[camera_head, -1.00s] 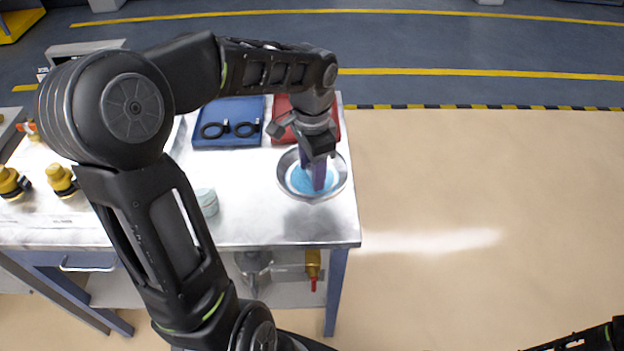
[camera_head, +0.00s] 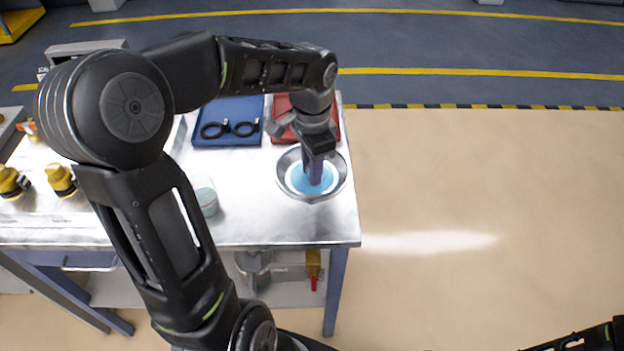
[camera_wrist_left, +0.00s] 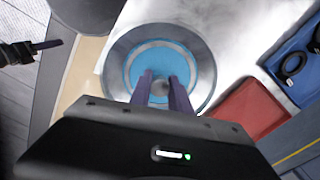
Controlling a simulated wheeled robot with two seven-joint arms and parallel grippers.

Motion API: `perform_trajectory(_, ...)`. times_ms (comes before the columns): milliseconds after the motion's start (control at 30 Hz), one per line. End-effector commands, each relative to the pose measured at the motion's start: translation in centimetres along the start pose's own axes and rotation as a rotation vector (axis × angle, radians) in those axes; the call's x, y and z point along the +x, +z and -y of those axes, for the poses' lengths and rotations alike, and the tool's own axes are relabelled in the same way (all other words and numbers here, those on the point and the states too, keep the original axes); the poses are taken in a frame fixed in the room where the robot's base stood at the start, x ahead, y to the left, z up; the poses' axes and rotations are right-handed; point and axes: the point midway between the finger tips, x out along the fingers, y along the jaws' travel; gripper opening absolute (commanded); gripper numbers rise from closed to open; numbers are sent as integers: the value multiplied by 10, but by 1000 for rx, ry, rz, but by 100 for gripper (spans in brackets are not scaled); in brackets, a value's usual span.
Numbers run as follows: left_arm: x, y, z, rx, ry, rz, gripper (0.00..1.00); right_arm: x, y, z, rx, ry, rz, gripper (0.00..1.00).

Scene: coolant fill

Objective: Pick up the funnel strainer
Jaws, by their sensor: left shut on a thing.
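The funnel strainer appears to be the round metal bowl shape with a blue disc inside (camera_head: 290,182), at the right front of the metal table. In the left wrist view its grey rim and blue inside (camera_wrist_left: 205,70) surround a small grey middle part. My left gripper (camera_head: 315,180) points down into it from above. Its purple fingers (camera_wrist_left: 160,88) are shut on that small middle part, which they partly hide.
Behind the strainer are a red tray (camera_head: 335,125) and a blue tray (camera_head: 205,135) with black rings (camera_head: 228,129). A pale cup (camera_head: 207,202) stands to the left. Yellow fittings (camera_head: 61,180) stand further left. Open floor (camera_head: 480,190) lies right of the table edge.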

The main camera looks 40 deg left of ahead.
Motion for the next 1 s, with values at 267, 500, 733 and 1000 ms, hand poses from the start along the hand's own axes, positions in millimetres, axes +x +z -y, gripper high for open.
perform_trajectory(267, 0, 0, 0, 0, 0, 0, 0, 0, 0, 0, 0, 0, 0, 36)
perform_trajectory(500, -7, 0, 1, 0, -2, -2, 0, 1, 0, 0, 0, 0, 0, 36)
perform_trajectory(733, -43, -1, 1, -1, -4, -4, 0, 3, 0, -1, -1, -1, -1, 36)
perform_trajectory(1000, -91, -1, 0, 1, -2, -3, 0, 5, -1, -2, -1, -2, -2, 36)
